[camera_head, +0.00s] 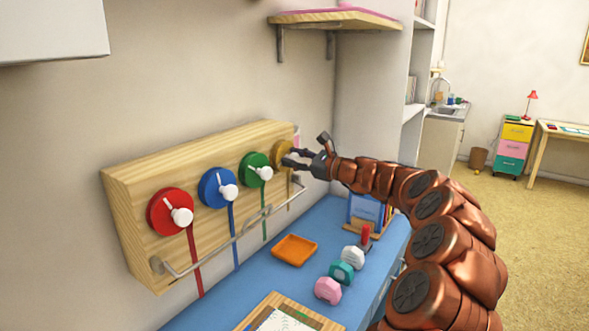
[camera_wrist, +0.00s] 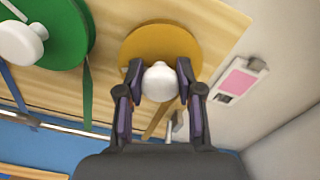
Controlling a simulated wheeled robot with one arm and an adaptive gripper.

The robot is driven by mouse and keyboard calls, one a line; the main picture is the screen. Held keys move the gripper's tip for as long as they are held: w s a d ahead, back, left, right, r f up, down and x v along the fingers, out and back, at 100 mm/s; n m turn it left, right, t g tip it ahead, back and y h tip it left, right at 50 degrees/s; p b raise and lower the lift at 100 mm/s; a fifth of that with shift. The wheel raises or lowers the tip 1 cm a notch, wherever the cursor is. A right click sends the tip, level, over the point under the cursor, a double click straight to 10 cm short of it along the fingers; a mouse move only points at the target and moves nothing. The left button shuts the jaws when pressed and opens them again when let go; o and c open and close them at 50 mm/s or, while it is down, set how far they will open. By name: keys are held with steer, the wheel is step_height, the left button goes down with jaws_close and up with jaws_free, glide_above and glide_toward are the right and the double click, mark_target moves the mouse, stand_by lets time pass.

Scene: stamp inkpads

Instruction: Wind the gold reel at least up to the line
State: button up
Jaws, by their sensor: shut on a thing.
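The gold reel (camera_head: 281,151) is at the right end of a wooden wall board, partly hidden behind my gripper in the head view. It also shows in the wrist view (camera_wrist: 140,43), with a gold ribbon (camera_wrist: 157,121) hanging below it. A white knob (camera_wrist: 160,81) stands out from its lower part in the wrist view. My gripper (camera_head: 290,160) is at the reel, with its two fingers on either side of the white knob, shut on it. I cannot make out the line in these views.
Green (camera_head: 256,169), blue (camera_head: 216,188) and red (camera_head: 171,212) reels with white knobs are to the left on the board. A metal rail (camera_head: 221,245) runs below them. An orange tray (camera_head: 294,250) and several stamps sit on the blue counter. A shelf (camera_head: 345,19) is above.

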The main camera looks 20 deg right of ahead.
steer(key=n+b, duration=0.4)
steer(key=b, duration=0.1)
steer(key=shift+f+n, duration=0.3)
steer(key=n+b, duration=0.3)
steer(key=b, duration=0.1)
steer(key=shift+a+f+n, duration=0.1)
steer(key=shift+n, duration=0.2)
steer(key=n+b, duration=0.4)
steer(key=shift+r+n+b, duration=0.2)
steer(key=shift+n+b, duration=0.1)
steer(key=o, duration=1.1)
steer(key=shift+o, duration=0.2)
steer(key=shift+s, duration=0.1)
steer(key=v, duration=1.2)
